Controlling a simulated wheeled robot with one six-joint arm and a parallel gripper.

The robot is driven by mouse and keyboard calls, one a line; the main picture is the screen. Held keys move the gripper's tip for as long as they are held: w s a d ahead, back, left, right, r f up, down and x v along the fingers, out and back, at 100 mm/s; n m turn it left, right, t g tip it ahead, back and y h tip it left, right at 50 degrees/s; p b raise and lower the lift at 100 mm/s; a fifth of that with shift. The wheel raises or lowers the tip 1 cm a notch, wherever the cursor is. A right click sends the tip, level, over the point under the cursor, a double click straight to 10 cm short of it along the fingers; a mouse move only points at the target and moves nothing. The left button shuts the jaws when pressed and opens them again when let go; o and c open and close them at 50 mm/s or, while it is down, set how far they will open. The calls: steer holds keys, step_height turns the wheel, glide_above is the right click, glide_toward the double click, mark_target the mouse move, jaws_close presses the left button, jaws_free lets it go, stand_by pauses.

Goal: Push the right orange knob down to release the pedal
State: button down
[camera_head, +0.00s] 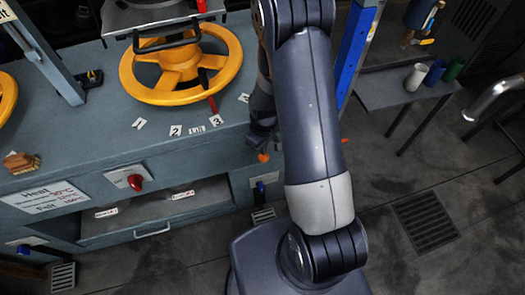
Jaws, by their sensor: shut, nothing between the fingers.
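A small orange knob (263,157) shows at the front right edge of the blue-grey press bench (120,155), just below my dark gripper (262,143). My gripper is shut and empty, pointing down beside the bench's right front corner. It is at or very near the knob; I cannot tell whether they touch. My forearm hides part of the area to the right. Another small orange-red tip (345,140) peeks out right of my arm; what it belongs to is hidden. I cannot make out the pedal.
A yellow handwheel (134,84) and number cards (176,130) are on the bench. A red rotary switch (135,182) and a blue-handled part (261,188) are on its front. A side table with cups (415,77) stands right. The floor at lower right is clear around a grate (425,222).

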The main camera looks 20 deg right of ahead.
steer(key=shift+f, duration=0.1)
stand_by(0.4)
steer(key=shift+f+b, duration=2.2)
steer(key=shift+f, duration=0.1)
steer(key=shift+r, duration=0.1)
steer(key=shift+r+p, duration=2.75)
steer(key=shift+r, duration=1.25)
